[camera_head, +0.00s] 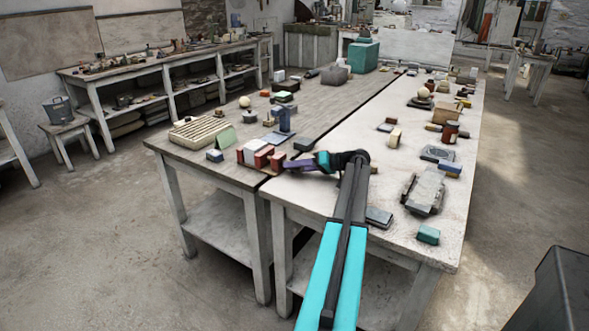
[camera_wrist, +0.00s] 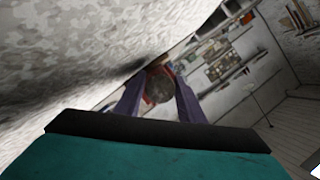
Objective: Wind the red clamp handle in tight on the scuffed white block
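In the head view a small red clamp (camera_head: 263,156) stands at the front edge of the left table. A white block (camera_head: 251,150) sits among its red parts. My gripper (camera_head: 288,165), with purple fingers, reaches in from the right to the red part at the clamp's right end. In the wrist view my two fingers (camera_wrist: 160,92) are apart, one on each side of a round grey disc (camera_wrist: 159,88). Red parts (camera_wrist: 174,72) show just beyond the disc. Whether the fingers touch it cannot be told. The white block is not clear in the wrist view.
A slatted tray (camera_head: 200,132), a green card (camera_head: 225,137) and a blue upright piece (camera_head: 284,120) stand near the clamp. A dark block (camera_head: 303,144) lies just behind my gripper. Several small items lie on the right table (camera_head: 345,190).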

